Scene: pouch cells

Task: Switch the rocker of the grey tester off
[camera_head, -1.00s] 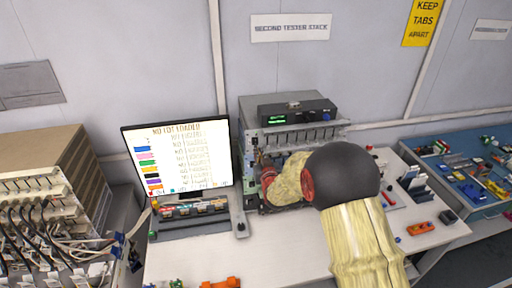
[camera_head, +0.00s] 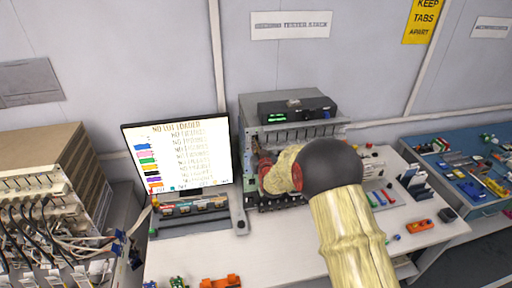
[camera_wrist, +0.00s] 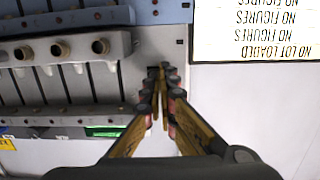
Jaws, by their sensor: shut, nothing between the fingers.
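The grey tester (camera_head: 246,107) stands on the white bench, right of the screen, in the head view. Its grey front panel (camera_wrist: 176,50) and a row of slots show upside down in the wrist view. My gripper (camera_wrist: 160,82) is shut and empty, its fingertips together in front of this panel, beside the slots. A small dark part shows right at the fingertips; I cannot tell whether it is the rocker or whether the tips touch it. In the head view my arm covers part of the tester's lower front and hides the fingers.
A lit screen (camera_head: 178,158) stands close on the left. A black instrument with a green display (camera_head: 297,110) sits on the tester. An orange part (camera_head: 221,281) lies at the bench's front, and small parts lie on the right. A cabled rack (camera_head: 45,175) is far left.

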